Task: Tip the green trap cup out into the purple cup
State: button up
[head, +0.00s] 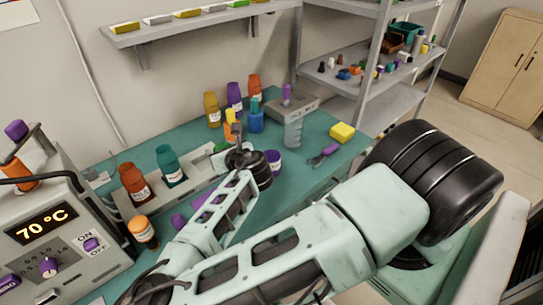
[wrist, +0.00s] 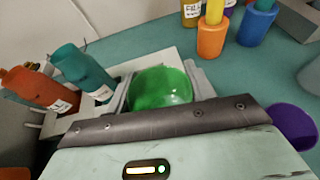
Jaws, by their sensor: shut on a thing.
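The green trap cup (wrist: 160,88) is between the two grey fingers of my gripper (wrist: 162,78) in the wrist view, and the gripper is shut on it. Its rounded green surface shows; whether it holds anything I cannot tell. In the head view my gripper (head: 222,155) is mostly hidden behind my dark wrist joint, with a small bit of green beside it. In the head view the purple cup (head: 273,161) stands on the teal bench just right of my wrist.
A red-brown bottle (head: 133,183) and a teal bottle (head: 170,165) stand on a pale rack left of my gripper. An orange container (wrist: 212,38) and a blue one (wrist: 256,24) stand behind. A yellow sponge (head: 342,132) lies at the bench's right.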

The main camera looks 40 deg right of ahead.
aim_at(274, 157)
jog(key=k+j+u, duration=0.1)
jog(key=k+u, duration=0.35)
jog(key=k, duration=0.5)
